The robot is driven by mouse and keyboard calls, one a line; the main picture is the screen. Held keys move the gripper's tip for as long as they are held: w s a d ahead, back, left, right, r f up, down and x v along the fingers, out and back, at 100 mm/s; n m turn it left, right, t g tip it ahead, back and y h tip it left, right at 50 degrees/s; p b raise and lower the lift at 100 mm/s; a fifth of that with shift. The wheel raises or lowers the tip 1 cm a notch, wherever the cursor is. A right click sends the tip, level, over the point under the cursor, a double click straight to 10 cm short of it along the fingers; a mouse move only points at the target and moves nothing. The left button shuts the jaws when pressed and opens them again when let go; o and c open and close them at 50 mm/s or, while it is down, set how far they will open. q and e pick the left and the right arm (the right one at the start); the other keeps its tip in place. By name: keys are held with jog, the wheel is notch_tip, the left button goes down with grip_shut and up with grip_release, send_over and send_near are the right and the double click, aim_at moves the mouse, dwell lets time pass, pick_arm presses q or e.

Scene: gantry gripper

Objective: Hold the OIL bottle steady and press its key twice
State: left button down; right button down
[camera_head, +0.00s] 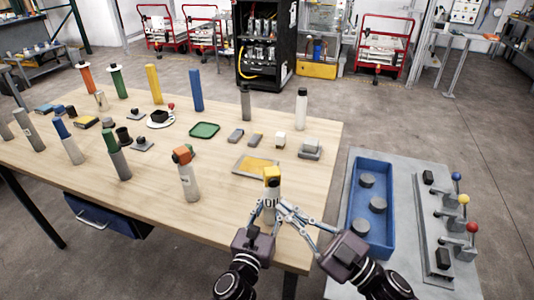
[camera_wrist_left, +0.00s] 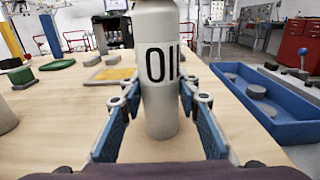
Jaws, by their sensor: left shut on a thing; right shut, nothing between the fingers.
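The OIL bottle (camera_head: 271,200) stands upright near the table's front edge, a pale cylinder with a yellow top and black lettering. Its body also shows in the left wrist view (camera_wrist_left: 161,100), with the letters "OI" visible and its top cut off. My left gripper (camera_head: 267,212) is shut around the bottle's body; its blue-padded fingers (camera_wrist_left: 160,108) flank it in the left wrist view. My right gripper (camera_head: 285,207) is shut and empty, its fingertips just right of the bottle, below the yellow top. I cannot tell whether they touch it. The key itself is too small to make out.
An orange-topped bottle (camera_head: 187,175) stands to the left. A yellow-and-grey tray (camera_head: 238,167) lies behind the OIL bottle. A blue bin (camera_head: 354,165) with grey pucks and a lever panel (camera_head: 422,230) are at the right. Other bottles stand further left.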

dwell(0.3)
pick_arm(q)
jog(key=c, duration=1.4)
grip_release()
jog(key=shift+s, duration=0.1)
